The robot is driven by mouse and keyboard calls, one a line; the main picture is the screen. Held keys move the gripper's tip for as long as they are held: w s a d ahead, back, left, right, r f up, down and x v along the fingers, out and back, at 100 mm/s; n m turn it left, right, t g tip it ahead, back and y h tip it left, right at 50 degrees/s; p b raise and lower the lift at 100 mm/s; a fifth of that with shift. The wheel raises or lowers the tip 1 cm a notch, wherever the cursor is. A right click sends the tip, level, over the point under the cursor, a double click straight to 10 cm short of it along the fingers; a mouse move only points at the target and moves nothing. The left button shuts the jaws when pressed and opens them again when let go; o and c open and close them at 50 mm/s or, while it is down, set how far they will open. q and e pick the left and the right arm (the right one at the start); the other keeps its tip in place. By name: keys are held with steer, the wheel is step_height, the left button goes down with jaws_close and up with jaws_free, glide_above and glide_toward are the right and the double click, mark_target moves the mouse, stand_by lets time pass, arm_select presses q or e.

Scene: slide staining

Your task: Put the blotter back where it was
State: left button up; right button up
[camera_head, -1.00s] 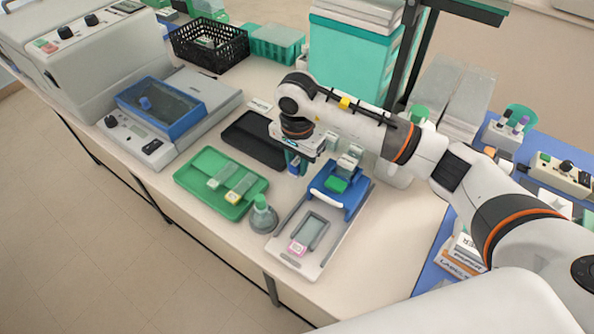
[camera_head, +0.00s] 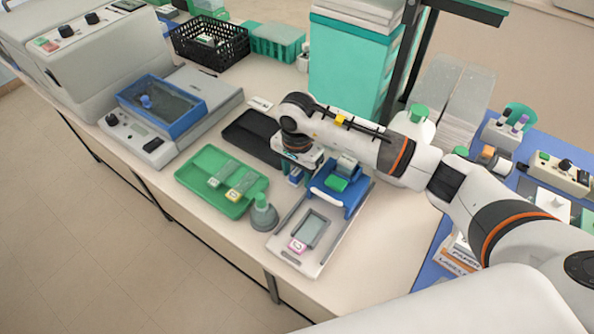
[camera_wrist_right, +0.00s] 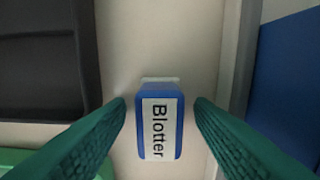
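The blotter (camera_wrist_right: 160,125) is a small blue block with a white label reading "Blotter". It stands on the pale bench between the black tray and the grey board with the blue stand. In the head view the blotter (camera_head: 296,176) shows partly below my right gripper (camera_head: 299,163), which hides the rest. In the wrist view my right gripper's (camera_wrist_right: 160,105) teal fingers are apart on either side of the blotter, with a visible gap on each side. My left gripper is not in view.
The black tray (camera_wrist_right: 45,60) lies left of the blotter. A green tray (camera_head: 200,192) with slides is at the front left. The grey board (camera_head: 283,240) with a blue stand (camera_head: 352,200) is close on the right. A grey-green bottle (camera_head: 263,215) stands in front.

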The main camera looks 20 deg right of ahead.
mark_target(297, 171)
steer(key=shift+r, duration=0.1)
steer(key=shift+r+p, duration=0.25)
steer(key=shift+p, duration=0.1)
steer(key=shift+r+b, duration=0.35)
steer(key=shift+r, duration=0.05)
step_height(297, 171, up, 11)
steer(key=b, duration=0.2)
steer(key=shift+f, duration=0.15)
